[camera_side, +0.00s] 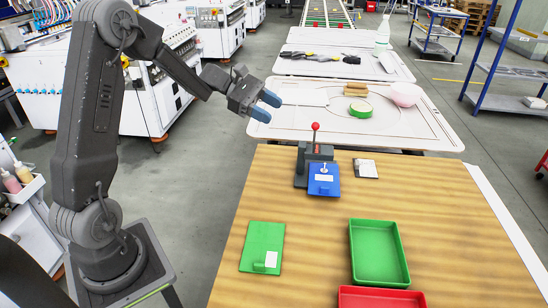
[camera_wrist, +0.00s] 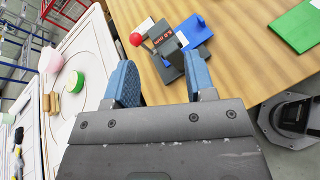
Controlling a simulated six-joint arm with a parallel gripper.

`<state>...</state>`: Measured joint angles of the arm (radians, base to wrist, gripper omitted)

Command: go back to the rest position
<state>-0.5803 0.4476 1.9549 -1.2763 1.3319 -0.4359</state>
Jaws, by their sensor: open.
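My gripper (camera_side: 266,106) is raised in the air past the far left edge of the wooden table (camera_side: 320,240). Its two blue fingers are apart with nothing between them; the wrist view shows the same open gripper (camera_wrist: 160,85). A dark grey fixture (camera_side: 301,165) with a red ball lever stands at the table's far edge, to the right of and below my gripper. A blue plate (camera_side: 324,187) sits at its front; the fixture (camera_wrist: 172,50) and blue plate (camera_wrist: 191,35) also show in the wrist view.
A green plate (camera_side: 262,236) lies on the table's left. A green tray (camera_side: 378,265) and a red tray (camera_side: 352,298) stand at the right front. A small white-topped block (camera_side: 365,168) is beside the fixture. White work tables (camera_side: 430,128) stand behind.

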